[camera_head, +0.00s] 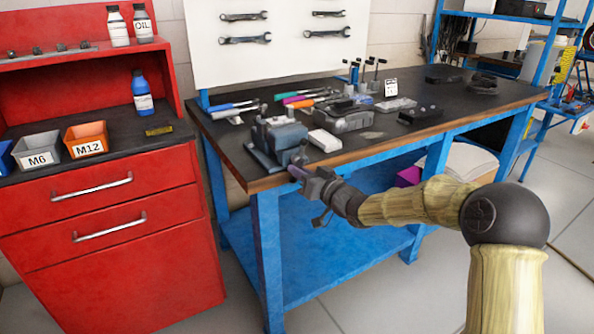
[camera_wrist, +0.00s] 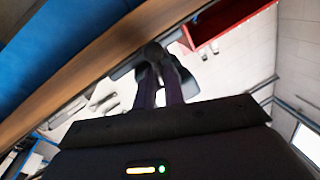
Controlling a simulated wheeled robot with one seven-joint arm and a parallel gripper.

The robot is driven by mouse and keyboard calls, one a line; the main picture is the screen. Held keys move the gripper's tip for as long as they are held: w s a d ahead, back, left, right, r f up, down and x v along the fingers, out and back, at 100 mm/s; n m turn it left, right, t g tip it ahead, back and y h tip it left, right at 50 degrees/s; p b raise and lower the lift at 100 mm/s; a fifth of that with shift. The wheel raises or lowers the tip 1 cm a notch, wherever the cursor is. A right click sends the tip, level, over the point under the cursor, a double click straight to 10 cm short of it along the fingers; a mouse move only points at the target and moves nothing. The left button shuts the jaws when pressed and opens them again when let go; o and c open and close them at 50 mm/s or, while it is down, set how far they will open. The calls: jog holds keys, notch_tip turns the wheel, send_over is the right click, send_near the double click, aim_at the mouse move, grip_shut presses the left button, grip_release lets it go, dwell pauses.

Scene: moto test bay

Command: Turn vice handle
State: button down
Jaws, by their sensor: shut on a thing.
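The vice (camera_head: 279,138) is a blue-grey block on the front left corner of the dark bench top. Its handle is small and mostly hidden by my gripper in the head view. My gripper (camera_head: 299,173) reaches the front of the vice at the bench edge. In the wrist view my gripper's two dark fingers (camera_wrist: 161,82) are close together. They are shut on the dark handle (camera_wrist: 153,52) at their tips. How far the handle is turned cannot be told.
The blue-framed workbench (camera_head: 216,145) carries several tools and blocks behind the vice. A red cabinet (camera_head: 110,190) with an M6 bin (camera_head: 39,152) and an orange M12 bin (camera_head: 87,140) stands at the left. The floor before the bench is clear.

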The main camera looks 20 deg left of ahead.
aim_at(304, 160)
jog(key=n, duration=0.2)
jog(key=w+r+n, duration=0.1)
jog(key=r+n, duration=0.1)
jog(key=n, duration=0.1)
jog(key=shift+w+d+n+h, duration=0.2)
jog(key=shift+d+n+h, duration=0.1)
jog(key=shift+d+h, duration=0.1)
jog(key=n, duration=0.2)
jog(key=n+h+b, duration=0.1)
jog(key=n, duration=0.1)
jog(key=shift+a+r+n, duration=0.1)
jog(key=shift+r+n, duration=0.1)
jog(key=shift+n, duration=0.2)
jog(key=n+b, duration=0.1)
jog(key=n, duration=0.1)
jog(key=n+h+b, duration=0.1)
jog(key=n+b, duration=0.1)
jog(key=shift+a+r+n, duration=0.1)
jog(key=shift+r+n, duration=0.1)
jog(key=shift+n, duration=0.2)
jog(key=n+b, duration=0.1)
jog(key=n, duration=0.1)
jog(key=n+t+h+b, duration=0.1)
jog(key=n+b, duration=0.1)
jog(key=shift+r, duration=0.35)
jog(key=c, duration=1.1)
grip_release()
jog(key=shift+s+f, duration=0.1)
jog(key=shift+c, duration=0.2)
jog(key=shift+a, duration=0.1)
